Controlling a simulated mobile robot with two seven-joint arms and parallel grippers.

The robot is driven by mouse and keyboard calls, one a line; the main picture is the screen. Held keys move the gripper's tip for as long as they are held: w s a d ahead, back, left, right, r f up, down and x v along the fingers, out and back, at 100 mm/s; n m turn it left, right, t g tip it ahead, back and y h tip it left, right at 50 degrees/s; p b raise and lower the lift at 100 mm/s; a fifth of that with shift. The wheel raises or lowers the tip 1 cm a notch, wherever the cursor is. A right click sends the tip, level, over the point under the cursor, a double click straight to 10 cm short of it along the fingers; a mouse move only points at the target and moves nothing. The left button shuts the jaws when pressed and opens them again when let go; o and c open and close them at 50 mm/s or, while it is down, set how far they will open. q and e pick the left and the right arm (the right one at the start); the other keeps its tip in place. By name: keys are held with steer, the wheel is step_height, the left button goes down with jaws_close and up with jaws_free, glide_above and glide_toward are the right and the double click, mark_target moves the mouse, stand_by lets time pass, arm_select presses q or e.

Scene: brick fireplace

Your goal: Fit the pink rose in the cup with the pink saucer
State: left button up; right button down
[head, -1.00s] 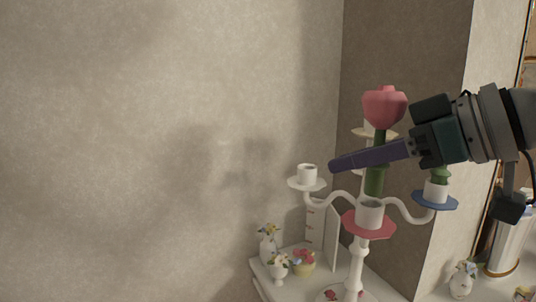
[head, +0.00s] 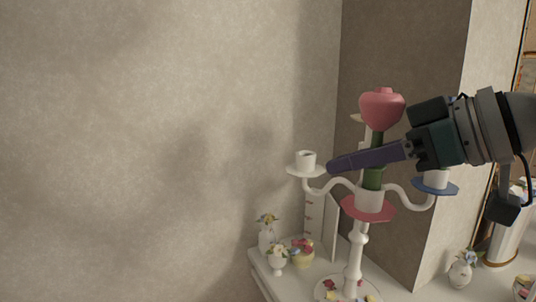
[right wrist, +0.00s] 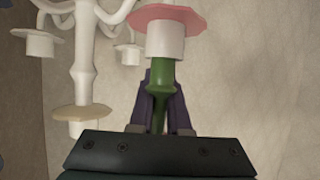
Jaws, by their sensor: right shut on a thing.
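The pink rose (head: 381,108) stands upright with its green stem (head: 373,178) going down into the white cup (head: 369,200) on the pink saucer (head: 367,212). The stem's lower end is hidden by the cup wall. In the right wrist view, which is upside down, the stem (right wrist: 160,78) is between my fingers and meets the mouth of the cup (right wrist: 165,42) under the pink saucer (right wrist: 193,18). My left gripper is not in view.
The white candelabrum (head: 356,255) stands on a white ledge (head: 385,285). Its left arm holds an empty-looking white cup (head: 305,160); a blue saucer (head: 437,188) with a cup is at right, partly behind my gripper. Small flower vases (head: 277,262) stand at left. The wall is close behind.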

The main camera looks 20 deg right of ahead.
steer(key=shift+f+b, duration=0.4)
steer(key=shift+f, duration=0.15)
steer(key=c, duration=0.8)
jaws_free()
steer(key=shift+d, duration=0.1)
steer(key=b+v, duration=0.5)
steer(key=v, duration=0.5)
